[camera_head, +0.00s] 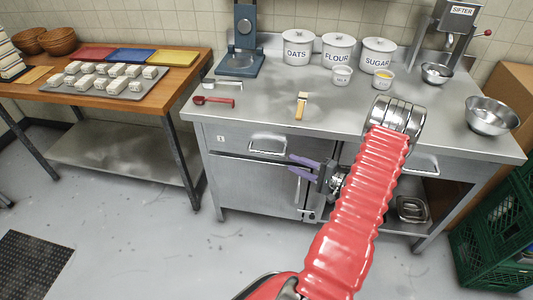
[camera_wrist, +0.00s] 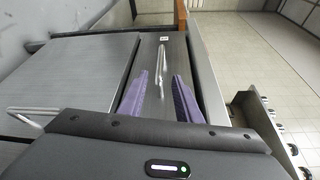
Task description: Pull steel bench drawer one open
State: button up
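Drawer one (camera_head: 232,145) is the left drawer under the steel bench top, with a small "1" label on its front. It looks shut. Its bar handle (camera_head: 268,147) lies to the upper left of my gripper (camera_head: 291,163) in the head view. In the wrist view, the drawer front (camera_wrist: 151,104) carries the handle (camera_wrist: 161,65) and the label (camera_wrist: 164,39). My gripper (camera_wrist: 162,76) has its purple fingers apart and empty. The near part of the handle shows between the fingertips in the picture; I cannot tell the depth gap, and no grip shows.
A cupboard door (camera_head: 255,187) is below the drawer. Another drawer handle (camera_head: 422,164) is to the right, above an open shelf with a steel pan (camera_head: 411,209). Green crates (camera_head: 490,240) stand at the right. A wooden table (camera_head: 180,75) is at the left. The floor (camera_head: 150,245) in front is clear.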

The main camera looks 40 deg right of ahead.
aim_at(266, 153)
jog(key=x, duration=1.3)
jog(key=shift+w+a, duration=0.1)
jog(key=shift+w, duration=0.15)
jog(key=shift+c, duration=0.5)
grip_shut()
